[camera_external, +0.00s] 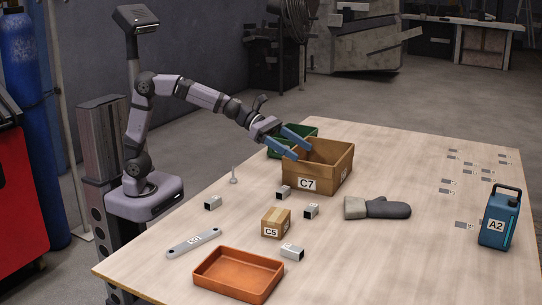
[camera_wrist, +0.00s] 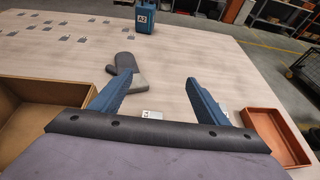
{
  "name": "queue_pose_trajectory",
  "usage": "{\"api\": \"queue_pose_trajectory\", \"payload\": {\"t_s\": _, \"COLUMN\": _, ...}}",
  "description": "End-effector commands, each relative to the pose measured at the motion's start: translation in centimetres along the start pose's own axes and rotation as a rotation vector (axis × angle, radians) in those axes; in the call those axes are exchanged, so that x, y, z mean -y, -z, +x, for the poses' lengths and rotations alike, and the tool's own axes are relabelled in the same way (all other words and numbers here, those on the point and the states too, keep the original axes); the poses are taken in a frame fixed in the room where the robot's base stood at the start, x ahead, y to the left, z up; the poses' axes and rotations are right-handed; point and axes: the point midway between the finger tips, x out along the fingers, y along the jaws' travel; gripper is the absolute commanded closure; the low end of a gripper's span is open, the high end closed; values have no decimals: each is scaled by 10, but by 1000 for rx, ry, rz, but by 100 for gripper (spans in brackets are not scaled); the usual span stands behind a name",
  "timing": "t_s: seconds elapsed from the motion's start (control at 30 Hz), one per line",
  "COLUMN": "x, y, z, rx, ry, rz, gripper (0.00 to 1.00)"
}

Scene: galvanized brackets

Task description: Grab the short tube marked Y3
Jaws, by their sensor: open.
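Several short square metal tubes lie on the table in the external view: one at the left (camera_external: 212,203), one near the crate's front (camera_external: 283,192), one right of the C5 box (camera_external: 311,211) and one in front of it (camera_external: 292,252). Their markings are too small to read, so I cannot tell which is Y3. My gripper (camera_external: 302,151) is open and empty, at the brown C7 crate's left side and above table level. In the wrist view the open fingers (camera_wrist: 159,77) reach over the table, and a small pale piece (camera_wrist: 152,114) shows between them, mostly hidden by the gripper body.
The brown crate (camera_external: 318,180) stands before a green bin (camera_external: 276,152). A cardboard C5 box (camera_external: 275,223), flat bar (camera_external: 193,242), orange tray (camera_external: 238,275), upright bolt (camera_external: 233,175), glove (camera_external: 378,208) and blue A2 can (camera_external: 499,219) surround the tubes. Flat plates lie far right.

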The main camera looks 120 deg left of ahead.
Motion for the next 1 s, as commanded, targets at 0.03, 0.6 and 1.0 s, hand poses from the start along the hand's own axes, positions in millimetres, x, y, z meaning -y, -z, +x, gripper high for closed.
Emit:
{"api": "queue_pose_trajectory", "payload": {"t_s": 0.03, "x": 0, "y": 12, "z": 4, "rx": -6, "ry": 0, "rz": -5, "gripper": 31}}
{"api": "queue_pose_trajectory", "payload": {"t_s": 0.6, "x": 0, "y": 156, "z": 64, "rx": -4, "ry": 1, "rz": -2, "gripper": 31}}
{"api": "queue_pose_trajectory", "payload": {"t_s": 1.0, "x": 0, "y": 162, "z": 80, "rx": 0, "ry": 1, "rz": 3, "gripper": 31}}
